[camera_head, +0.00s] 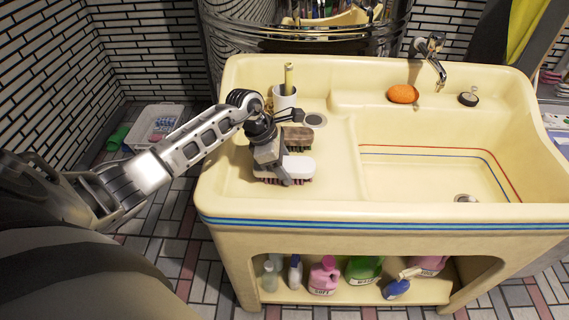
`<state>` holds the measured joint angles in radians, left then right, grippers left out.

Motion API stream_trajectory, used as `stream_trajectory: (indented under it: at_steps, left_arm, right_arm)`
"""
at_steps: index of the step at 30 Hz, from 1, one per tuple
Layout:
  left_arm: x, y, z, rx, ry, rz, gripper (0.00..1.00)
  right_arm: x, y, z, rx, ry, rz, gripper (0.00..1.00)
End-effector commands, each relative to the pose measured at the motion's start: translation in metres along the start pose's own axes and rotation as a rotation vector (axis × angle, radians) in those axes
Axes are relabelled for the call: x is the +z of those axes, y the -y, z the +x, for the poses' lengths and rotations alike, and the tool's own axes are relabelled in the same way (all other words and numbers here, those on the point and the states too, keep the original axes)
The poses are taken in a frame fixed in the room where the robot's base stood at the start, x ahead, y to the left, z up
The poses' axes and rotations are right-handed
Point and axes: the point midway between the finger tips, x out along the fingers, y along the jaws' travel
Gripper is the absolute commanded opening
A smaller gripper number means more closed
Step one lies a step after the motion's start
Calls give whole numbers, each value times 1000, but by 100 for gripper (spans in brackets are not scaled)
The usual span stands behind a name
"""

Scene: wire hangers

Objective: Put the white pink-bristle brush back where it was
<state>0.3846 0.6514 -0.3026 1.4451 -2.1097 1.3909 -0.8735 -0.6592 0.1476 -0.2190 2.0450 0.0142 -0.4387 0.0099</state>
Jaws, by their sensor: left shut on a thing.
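The white brush with pink bristles (299,167) is at the left part of the cream sink counter (225,180), bristles down. My left gripper (285,178) is over it and shut on it, hiding its left part. I cannot tell whether the bristles touch the counter. A brown brush (298,138) lies just behind the white one. My right gripper is out of view.
A white cup (285,100) with a yellow-green handle in it stands behind the brushes. A round drain-like disc (314,120) is right of it. The basin (430,170), an orange sponge (403,93) and a faucet (431,50) are to the right. Bottles stand on the shelf below.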

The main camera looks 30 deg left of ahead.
Motion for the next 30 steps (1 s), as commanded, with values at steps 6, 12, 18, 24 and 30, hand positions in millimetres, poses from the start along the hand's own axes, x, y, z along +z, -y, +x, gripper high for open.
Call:
stream_trajectory:
  at_steps: [6, 12, 18, 24, 30]
  left_arm:
    - [-2, 0, 3, 1, -1, 0, 56]
    - [-1, 0, 2, 0, 0, 0, 72]
    - [1, 0, -1, -1, 0, -1, 72]
    - [-1, -1, -28, 5, -2, 2, 72]
    - [-1, -1, -72, 5, -2, 2, 72]
  right_arm:
    - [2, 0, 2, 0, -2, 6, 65]
    - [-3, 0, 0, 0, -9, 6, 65]
    - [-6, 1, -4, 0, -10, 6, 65]
    - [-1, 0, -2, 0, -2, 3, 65]
    - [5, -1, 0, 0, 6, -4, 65]
